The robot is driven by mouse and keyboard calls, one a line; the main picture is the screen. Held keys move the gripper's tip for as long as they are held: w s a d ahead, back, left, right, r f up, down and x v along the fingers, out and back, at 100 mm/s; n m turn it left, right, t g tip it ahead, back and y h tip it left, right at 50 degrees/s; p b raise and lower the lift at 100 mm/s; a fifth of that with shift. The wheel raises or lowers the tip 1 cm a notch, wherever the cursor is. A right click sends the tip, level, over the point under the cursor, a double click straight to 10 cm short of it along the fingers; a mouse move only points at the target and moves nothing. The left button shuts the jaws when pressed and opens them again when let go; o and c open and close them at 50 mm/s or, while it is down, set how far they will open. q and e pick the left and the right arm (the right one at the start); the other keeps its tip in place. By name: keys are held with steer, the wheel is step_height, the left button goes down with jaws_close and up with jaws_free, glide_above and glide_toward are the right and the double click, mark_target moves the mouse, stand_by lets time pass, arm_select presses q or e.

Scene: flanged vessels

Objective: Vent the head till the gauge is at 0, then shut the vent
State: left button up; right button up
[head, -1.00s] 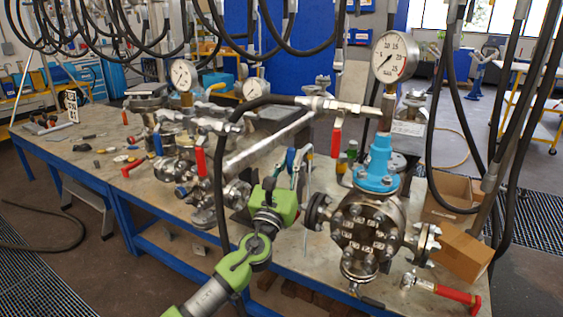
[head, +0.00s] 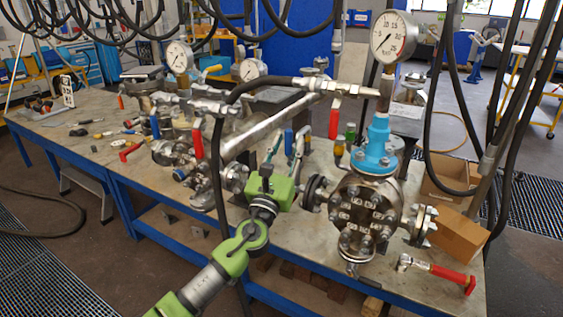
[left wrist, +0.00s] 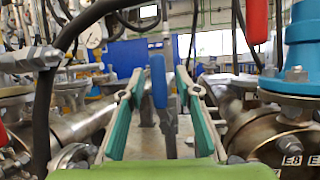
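The vessel (head: 366,220) stands at the right end of the bench under a bright blue neck (head: 378,148). Its large round gauge (head: 393,37) is on top; the needle is too fine to read surely. A red lever (head: 335,120) hangs from the pipework left of the neck. A blue lever (head: 288,141) hangs further left. My green left gripper (head: 287,155) is at the blue lever. In the left wrist view the blue lever (left wrist: 159,80) hangs between the teal finger pads, with gaps on both sides. The left gripper is open. My right gripper is not in view.
A black hose (head: 216,150) loops down left of my gripper. A red-handled valve (head: 452,277) sticks out at the bench's front right. Cardboard boxes (head: 460,240) stand right of the vessel. More gauges and piping crowd the bench to the left.

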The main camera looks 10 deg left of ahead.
arm_select(q)
steer(key=v, duration=1.1)
steer(key=shift+r, duration=0.1)
steer(key=shift+c, duration=0.2)
stand_by(2.6)
